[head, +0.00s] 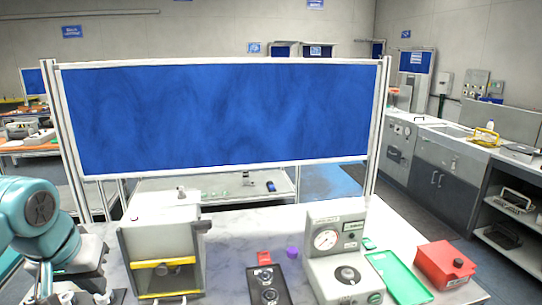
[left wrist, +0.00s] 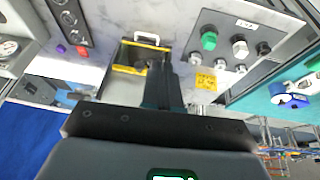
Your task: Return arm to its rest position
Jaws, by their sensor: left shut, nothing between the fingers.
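My left arm, teal, comes in at the left edge of the head view, at the left end of the bench. Its gripper is hard to make out there among grey parts. In the left wrist view my left gripper (left wrist: 161,72) is shut with nothing between its dark fingers. The fingertips overlap the picture of a box with a yellow-striped front (left wrist: 128,55), but I cannot tell the gap between them. The same grey box (head: 160,235) stands right of the arm in the head view. My right gripper is not in view.
A gauge unit (head: 325,239), a green tray (head: 400,280), a red box (head: 446,262), a black button panel (head: 268,285) and a purple piece (head: 292,253) are on the bench. A blue board (head: 220,115) stands behind. A knob panel (left wrist: 238,45) is in the left wrist view.

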